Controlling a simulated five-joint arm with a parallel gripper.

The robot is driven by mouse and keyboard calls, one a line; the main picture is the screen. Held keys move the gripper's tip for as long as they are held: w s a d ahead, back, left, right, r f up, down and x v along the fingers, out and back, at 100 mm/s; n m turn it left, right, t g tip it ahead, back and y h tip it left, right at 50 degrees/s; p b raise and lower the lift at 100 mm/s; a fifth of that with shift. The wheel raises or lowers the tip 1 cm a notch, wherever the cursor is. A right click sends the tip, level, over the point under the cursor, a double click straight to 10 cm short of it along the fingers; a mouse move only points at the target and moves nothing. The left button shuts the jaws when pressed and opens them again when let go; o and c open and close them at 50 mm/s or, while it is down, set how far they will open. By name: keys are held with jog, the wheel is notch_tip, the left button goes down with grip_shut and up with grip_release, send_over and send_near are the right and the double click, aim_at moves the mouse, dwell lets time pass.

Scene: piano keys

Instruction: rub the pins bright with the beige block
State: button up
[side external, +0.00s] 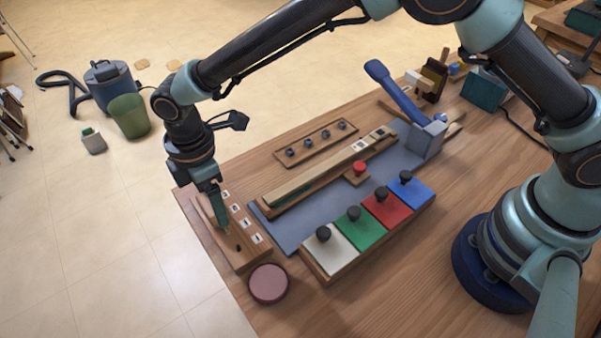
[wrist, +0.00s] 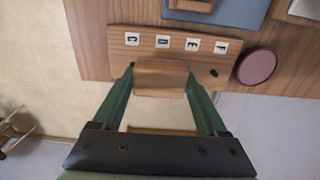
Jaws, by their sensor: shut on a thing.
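My gripper (side external: 224,226) points down over the wooden label board (side external: 246,262) at the table's left corner. In the wrist view its two green fingers (wrist: 160,78) are shut on a brownish-beige block (wrist: 160,75), one finger at each end. The block is right over the board, beside the row of white letter tiles (wrist: 177,42). Whether it touches the board I cannot tell. One dark pin (wrist: 213,72) shows to the right of the block; it also shows in the side view (side external: 238,247). Any other pins along that row are hidden by the block and fingers.
A round mauve pad (side external: 269,283) lies close to the board. Coloured tiles with black knobs (side external: 368,222), a long beige key (side external: 325,171) and a rack with several dark knobs (side external: 316,143) stand to the right. A blue-handled tool (side external: 394,92) lies farther back.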

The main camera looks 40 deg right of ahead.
jog(key=shift+s, duration=3.2)
notch_tip(320, 180, up, 8)
jog(key=shift+w, duration=0.1)
jog(key=w+d+r+m, duration=0.1)
jog(key=w+d+m, duration=0.15)
jog(key=d, duration=0.35)
jog(key=w+d+r+m, duration=0.2)
jog(key=d+m, duration=0.1)
jog(key=d, duration=0.2)
jog(key=s+d+r+m, duration=0.1)
jog(key=d+m, duration=0.5)
jog(key=d, duration=0.6)
jog(key=s+d+r+m, duration=0.2)
jog(key=d+m, duration=0.4)
jog(key=d, duration=0.6)
jog(key=shift+d, duration=0.15)
jog(key=shift+m, duration=0.25)
